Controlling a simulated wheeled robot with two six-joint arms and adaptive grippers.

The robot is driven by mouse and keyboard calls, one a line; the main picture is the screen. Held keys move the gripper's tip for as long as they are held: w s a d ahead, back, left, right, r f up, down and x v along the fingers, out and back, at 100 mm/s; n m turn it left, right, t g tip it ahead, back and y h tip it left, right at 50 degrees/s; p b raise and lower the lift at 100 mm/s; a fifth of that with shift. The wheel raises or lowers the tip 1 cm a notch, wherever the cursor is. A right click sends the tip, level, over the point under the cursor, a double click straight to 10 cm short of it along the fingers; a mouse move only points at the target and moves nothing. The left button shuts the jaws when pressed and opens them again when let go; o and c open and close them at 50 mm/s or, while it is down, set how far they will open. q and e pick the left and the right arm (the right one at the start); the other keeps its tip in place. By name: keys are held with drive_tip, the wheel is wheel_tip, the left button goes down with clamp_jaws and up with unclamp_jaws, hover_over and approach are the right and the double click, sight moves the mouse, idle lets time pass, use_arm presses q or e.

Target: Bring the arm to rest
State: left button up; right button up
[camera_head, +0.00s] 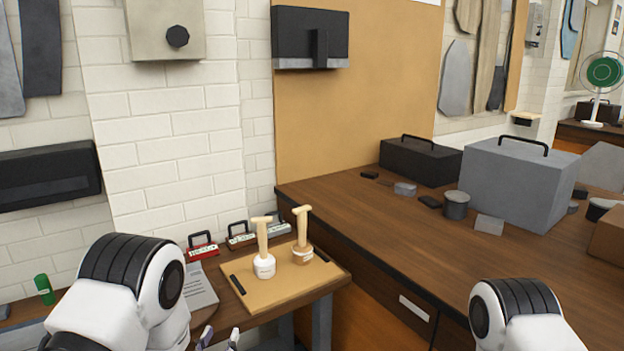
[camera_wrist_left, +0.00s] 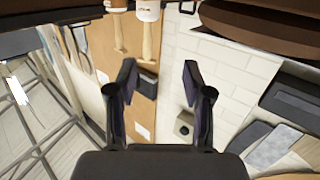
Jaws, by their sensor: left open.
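My left gripper (camera_head: 219,338) shows only its fingertips at the bottom edge of the head view, in front of the small wooden table. In the left wrist view the left gripper (camera_wrist_left: 158,75) has its two fingers spread apart with nothing between them. My left arm (camera_head: 125,295) comes in at the lower left. Part of my right arm (camera_head: 525,315) shows at the lower right; its gripper is out of view.
A wooden board (camera_head: 263,297) carries two upright light-wood tools (camera_head: 263,240) (camera_head: 302,230) with round bases. Several small cases, one red (camera_head: 203,252), stand behind it. A long workbench (camera_head: 400,225) at right holds a grey toolbox (camera_head: 515,180) and a black one (camera_head: 420,160).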

use_arm(q)
drive_tip(key=s+a+f+n+g+y, duration=0.1)
drive_tip(key=s+a+f+g, duration=0.3)
drive_tip(key=s+f, duration=0.5)
drive_tip(key=s+a+f+g+y, duration=0.1)
drive_tip(key=s+f+g, duration=0.4)
drive_tip(key=s+f, duration=0.5)
drive_tip(key=s+f+g, duration=0.2)
drive_tip(key=s+g, duration=0.5)
drive_tip(key=s, duration=0.9)
drive_tip(key=shift+s+a+f+h, duration=0.15)
drive_tip(key=shift+a+f+h, duration=0.05)
drive_tip(key=shift+f+h, duration=0.1)
